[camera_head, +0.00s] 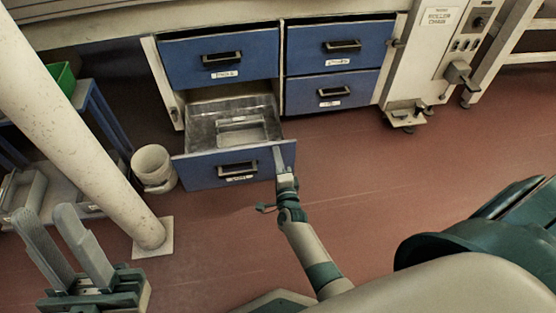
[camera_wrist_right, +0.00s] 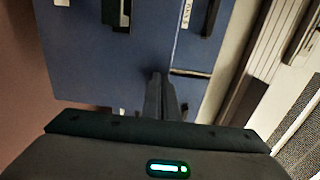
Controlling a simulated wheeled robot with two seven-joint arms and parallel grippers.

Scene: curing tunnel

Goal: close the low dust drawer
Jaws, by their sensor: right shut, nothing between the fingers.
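The low dust drawer (camera_head: 205,172) is the lower left one of the blue cabinet and stands pulled out, its grey metal inside showing. Its black handle (camera_head: 238,168) is on the front panel. My right gripper (camera_head: 278,153) is shut and empty, its fingertips at the right end of the drawer front; I cannot tell whether they touch it. In the right wrist view the shut fingers (camera_wrist_right: 160,92) point at a blue panel (camera_wrist_right: 105,75). My left gripper (camera_head: 64,232) is open and empty at the lower left, far from the drawer.
Three other blue drawers, such as the upper left one (camera_head: 218,57), look shut or nearly so. A whitish bucket (camera_head: 154,168) stands just left of the open drawer. A thick pale post (camera_head: 90,130) rises at left. The red floor (camera_head: 400,180) at right is clear.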

